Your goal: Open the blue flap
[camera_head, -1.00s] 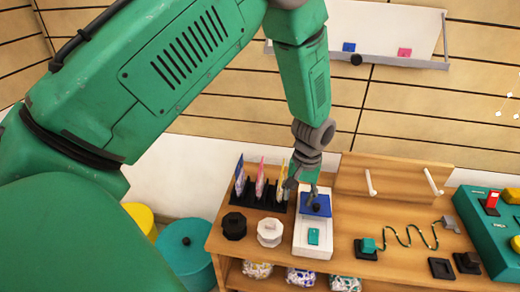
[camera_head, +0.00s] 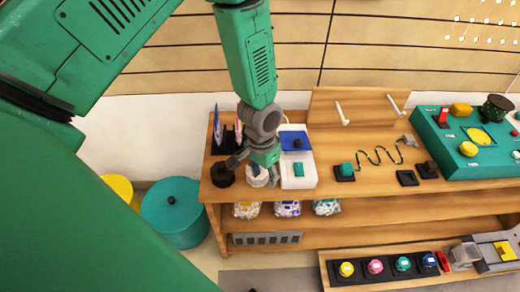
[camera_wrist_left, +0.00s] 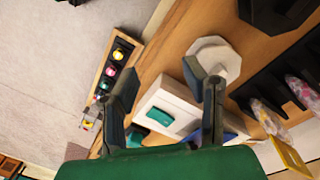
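The blue flap (camera_head: 291,138), with a small dark knob, lies on the back part of a white box; I cannot tell whether it is raised. A teal block (camera_head: 299,170) shows on the front part of the box (camera_head: 298,183). My left gripper (camera_head: 254,175) is beside the box's left side, over a white octagonal piece (camera_head: 258,180) that it partly hides. In the wrist view the left gripper (camera_wrist_left: 160,75) has its fingers apart with nothing between them. The flap shows there only as a blue sliver (camera_wrist_left: 229,132) behind a finger. My right gripper is not in view.
A black octagonal piece (camera_head: 222,176) and a black rack (camera_head: 225,140) with upright cards stand left of the white box. A wire-maze panel and a teal console (camera_head: 470,145) are to the right. Bags sit on the shelf below the wooden top (camera_head: 330,185).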

